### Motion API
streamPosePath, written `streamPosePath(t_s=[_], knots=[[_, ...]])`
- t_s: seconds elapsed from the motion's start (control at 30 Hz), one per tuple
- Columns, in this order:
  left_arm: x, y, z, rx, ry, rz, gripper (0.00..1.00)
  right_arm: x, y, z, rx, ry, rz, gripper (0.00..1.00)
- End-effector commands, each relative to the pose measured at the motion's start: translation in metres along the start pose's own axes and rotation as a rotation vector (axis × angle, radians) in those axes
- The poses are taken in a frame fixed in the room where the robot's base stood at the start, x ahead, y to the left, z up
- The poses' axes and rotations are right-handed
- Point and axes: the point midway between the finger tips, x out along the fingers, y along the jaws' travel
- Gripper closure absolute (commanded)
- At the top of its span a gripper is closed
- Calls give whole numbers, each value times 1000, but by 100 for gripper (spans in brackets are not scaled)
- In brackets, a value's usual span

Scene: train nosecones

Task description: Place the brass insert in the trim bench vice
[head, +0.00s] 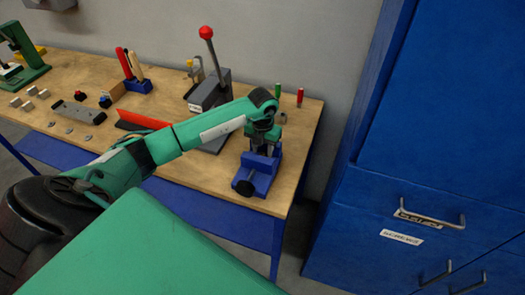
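The blue trim bench vice (262,164) stands near the right front corner of the wooden bench, with its dark round knob toward the front edge. My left arm reaches in from the left, and my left gripper (264,146) points down at the vice's jaws from directly above. The fingers are small and dark against the vice, so I cannot tell whether they are open or shut, or touching the vice. I cannot make out the brass insert; it may be hidden at the gripper and jaws. My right gripper is not in view.
The wooden bench (190,168) holds a grey press with a red-knobbed lever (208,90) behind my forearm. A green and a red-handled tool (299,98) stand at the back right corner. Blue cabinets (420,190) rise to the right, across a gap.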

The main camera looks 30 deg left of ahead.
Motion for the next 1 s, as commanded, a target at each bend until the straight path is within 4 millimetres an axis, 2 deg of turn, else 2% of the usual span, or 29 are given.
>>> streamPosePath(t_s=[0.03,0.2,0.4,0.5,0.7,1.0], knots=[[-6,1,1,1,-5,1,61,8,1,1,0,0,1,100],[-44,1,2,1,-7,1,61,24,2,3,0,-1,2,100],[-84,1,1,-1,-4,0,61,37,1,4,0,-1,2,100],[-97,0,1,0,-3,0,61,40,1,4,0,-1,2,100],[-108,0,0,-1,0,0,61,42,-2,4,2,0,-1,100],[-109,0,0,-1,0,0,61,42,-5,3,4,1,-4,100]])
